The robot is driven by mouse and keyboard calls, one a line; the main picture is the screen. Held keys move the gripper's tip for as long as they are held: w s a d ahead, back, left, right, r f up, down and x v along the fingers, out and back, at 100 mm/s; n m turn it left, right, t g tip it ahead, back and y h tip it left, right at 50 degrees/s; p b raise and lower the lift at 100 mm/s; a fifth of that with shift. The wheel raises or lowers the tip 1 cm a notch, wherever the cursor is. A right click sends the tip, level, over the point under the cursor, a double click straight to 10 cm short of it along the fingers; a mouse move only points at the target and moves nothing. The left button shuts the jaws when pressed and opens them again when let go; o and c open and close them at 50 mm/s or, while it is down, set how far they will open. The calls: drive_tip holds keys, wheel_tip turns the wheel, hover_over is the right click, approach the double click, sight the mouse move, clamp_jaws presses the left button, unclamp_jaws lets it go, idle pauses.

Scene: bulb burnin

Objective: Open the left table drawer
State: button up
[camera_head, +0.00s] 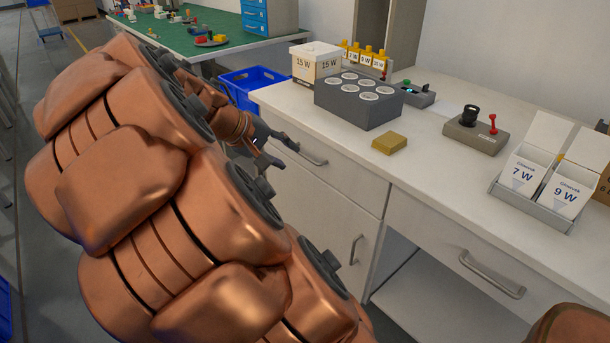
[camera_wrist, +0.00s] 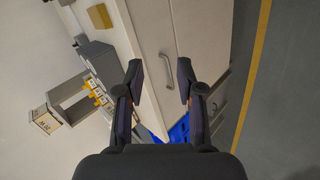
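The left table drawer (camera_head: 335,185) is a pale front under the left end of the white worktop and looks shut. Its metal bar handle (camera_head: 308,156) is in the upper part of the front. In the wrist view the drawer front (camera_wrist: 150,30) is ahead, with the handle (camera_wrist: 167,72) seen between the fingers. My gripper (camera_head: 281,151) is open and empty, just left of the handle in the head view. It also shows in the wrist view (camera_wrist: 159,70). The fingers look apart from the handle; the exact gap is hard to tell.
A cabinet door handle (camera_head: 355,250) is below the drawer; another drawer handle (camera_head: 491,275) is at right. A blue crate (camera_head: 245,82) stands beyond the table's left end. The worktop holds a grey socket block (camera_head: 350,108), a yellow block (camera_head: 389,143) and bulb boxes (camera_head: 523,180).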

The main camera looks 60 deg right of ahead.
drive_tip(key=w+d+f+g+h+b, duration=0.2)
drive_tip(key=w+d+f+h+b, duration=0.3)
drive_tip(key=d+f+b, duration=0.55)
drive_tip(key=n+t+h+b, duration=0.1)
drive_tip(key=n+h+b, duration=0.1)
drive_tip(key=b, duration=0.7)
approach(306, 157)
drive_tip(key=d, duration=0.3)
drive_tip(key=shift+f+b+x, duration=0.25)
drive_tip(key=shift+b+x, duration=0.25)
drive_tip(key=shift+x, duration=1.4)
drive_tip(key=shift+f+b+x, duration=0.2)
drive_tip(key=shift+b+x, duration=0.3)
drive_tip(key=shift+x, duration=1.4)
drive_tip(key=shift+s+a, duration=0.1)
clamp_jaws()
